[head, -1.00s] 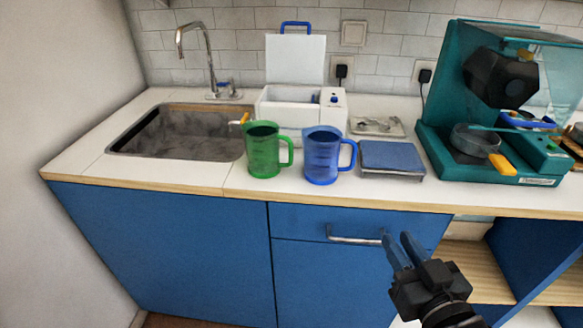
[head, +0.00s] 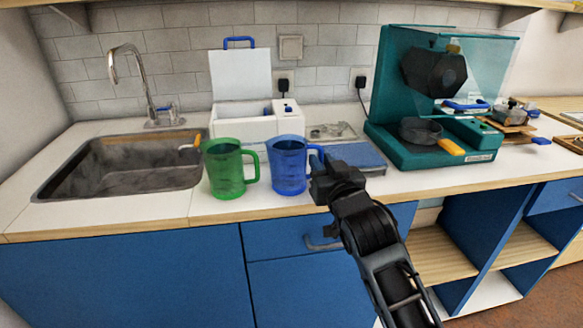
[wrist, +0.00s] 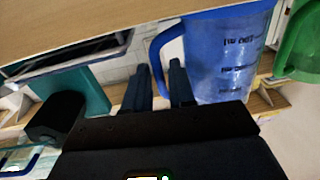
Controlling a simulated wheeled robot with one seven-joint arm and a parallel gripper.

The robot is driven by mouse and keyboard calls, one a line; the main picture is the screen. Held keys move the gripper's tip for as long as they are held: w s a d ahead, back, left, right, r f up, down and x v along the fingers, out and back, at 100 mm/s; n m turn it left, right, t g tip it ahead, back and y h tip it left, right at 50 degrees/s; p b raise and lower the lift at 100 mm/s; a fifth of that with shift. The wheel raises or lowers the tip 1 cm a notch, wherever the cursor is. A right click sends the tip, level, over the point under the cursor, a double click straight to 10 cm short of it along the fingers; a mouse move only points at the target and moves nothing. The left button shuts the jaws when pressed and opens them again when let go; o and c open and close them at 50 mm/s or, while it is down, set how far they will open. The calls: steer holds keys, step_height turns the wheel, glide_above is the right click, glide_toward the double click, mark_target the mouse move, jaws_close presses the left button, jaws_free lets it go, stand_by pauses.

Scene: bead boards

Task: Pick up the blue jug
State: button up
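The blue jug (head: 288,166) stands upright on the white counter, its handle pointing right towards my gripper. It is see-through blue with dark measuring marks. My gripper (head: 318,168) is at the handle side of the jug, at about handle height. In the wrist view the jug (wrist: 225,60) appears upside down. There my gripper's two fingers (wrist: 160,85) are apart, with the jug's handle reaching down between them. I cannot see the fingers pressing on the handle. The far part of the handle is hidden by my gripper in the head view.
A green jug (head: 225,172) stands close to the left of the blue one. A blue-topped scale (head: 352,156) lies behind my gripper, a white box with raised lid (head: 245,122) behind the jugs. The sink (head: 110,165) is left, a teal machine (head: 398,148) right.

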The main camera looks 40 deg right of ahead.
steer(key=x, duration=0.3)
steer(key=shift+w+f, duration=0.1)
steer(key=shift+w, duration=0.05)
jaws_close()
stand_by(1.3)
